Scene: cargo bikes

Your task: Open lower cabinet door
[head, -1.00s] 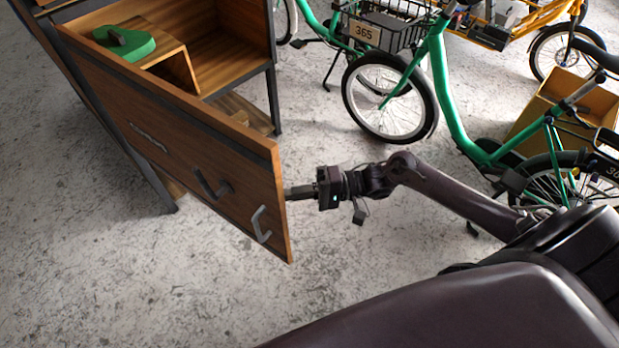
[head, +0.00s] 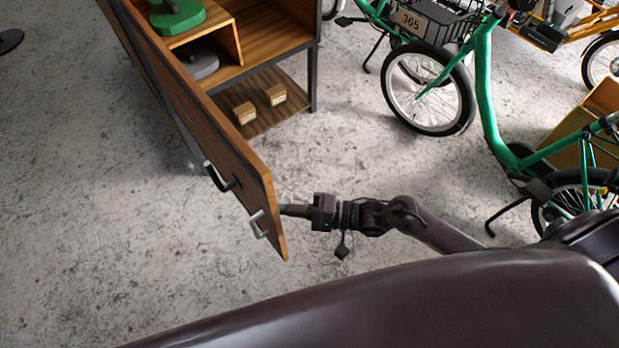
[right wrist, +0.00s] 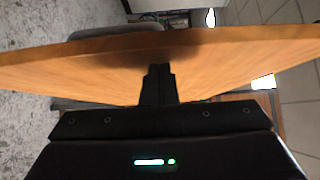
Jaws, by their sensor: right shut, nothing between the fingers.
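The wooden cabinet door (head: 215,147) stands swung out from the cabinet in the head view, with a dark handle (head: 220,178) and a light grey handle (head: 259,224) on its outer face. My right gripper (head: 283,210) is shut and empty, its fingertips at the inner side of the door near the free edge. In the right wrist view the shut fingers (right wrist: 159,72) reach up to the wooden door panel (right wrist: 190,46); whether they touch it is hard to tell. My left gripper is not in view.
Inside the cabinet are a green object (head: 176,14), a grey round object (head: 200,64) and two small boxes (head: 275,95) on the lower shelf (head: 262,120). A green bike (head: 490,90) stands to the right.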

